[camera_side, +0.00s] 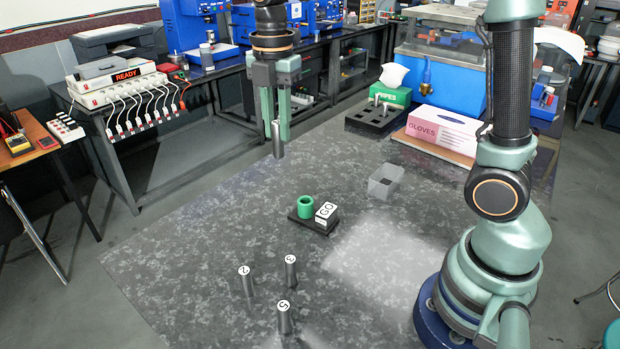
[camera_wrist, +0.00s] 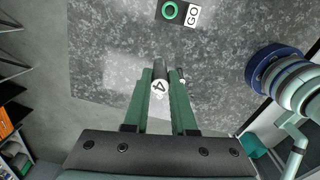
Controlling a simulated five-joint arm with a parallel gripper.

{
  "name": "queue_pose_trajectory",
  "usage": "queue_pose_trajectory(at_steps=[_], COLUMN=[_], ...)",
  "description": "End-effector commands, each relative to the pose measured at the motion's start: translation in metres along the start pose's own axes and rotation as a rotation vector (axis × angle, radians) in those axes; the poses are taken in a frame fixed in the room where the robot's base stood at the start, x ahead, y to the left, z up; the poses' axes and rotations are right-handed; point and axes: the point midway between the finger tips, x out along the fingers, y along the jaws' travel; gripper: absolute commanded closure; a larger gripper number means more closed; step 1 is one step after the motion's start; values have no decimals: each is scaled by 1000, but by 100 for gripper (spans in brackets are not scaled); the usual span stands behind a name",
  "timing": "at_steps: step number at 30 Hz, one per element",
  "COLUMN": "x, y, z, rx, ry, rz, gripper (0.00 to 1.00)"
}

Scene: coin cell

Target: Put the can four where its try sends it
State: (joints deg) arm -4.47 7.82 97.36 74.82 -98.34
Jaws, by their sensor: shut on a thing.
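Can four (camera_side: 278,146), a slim grey cylinder, is upright between the fingers of my gripper (camera_side: 275,132), high above the table's far left part. My gripper is shut on it. In the wrist view its white top reads 4 (camera_wrist: 159,87). The try stand (camera_side: 313,226) is a black block with a green ring-shaped cup (camera_side: 305,206) and a white GO block (camera_side: 326,211). The cup looks empty. A black rack (camera_side: 366,124) with holes and a few cans stands at the back. A grey open bin (camera_side: 385,183) stands nearer.
Cans 2 (camera_side: 247,283), 3 (camera_side: 290,271) and 5 (camera_side: 284,318) stand upright at the table's front. A GLOVES box (camera_side: 443,130) and a green WIPES box (camera_side: 391,92) are at the back. The table's left part is clear.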

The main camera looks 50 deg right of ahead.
Motion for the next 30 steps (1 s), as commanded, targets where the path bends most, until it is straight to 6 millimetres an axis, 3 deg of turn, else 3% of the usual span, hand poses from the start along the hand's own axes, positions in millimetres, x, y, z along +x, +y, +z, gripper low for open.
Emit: queue_pose_trajectory(at_steps=[3,9,14,24,30], x=[4,11,40,124,160], y=[3,4,2,2,3], z=[-36,-64,-66,-65,-65], rx=[-105,-189,-194,-193,-192], ry=[0,0,1,1,0], rz=[-1,-2,-8,-7,-4], gripper=[100,100,100,100,100])
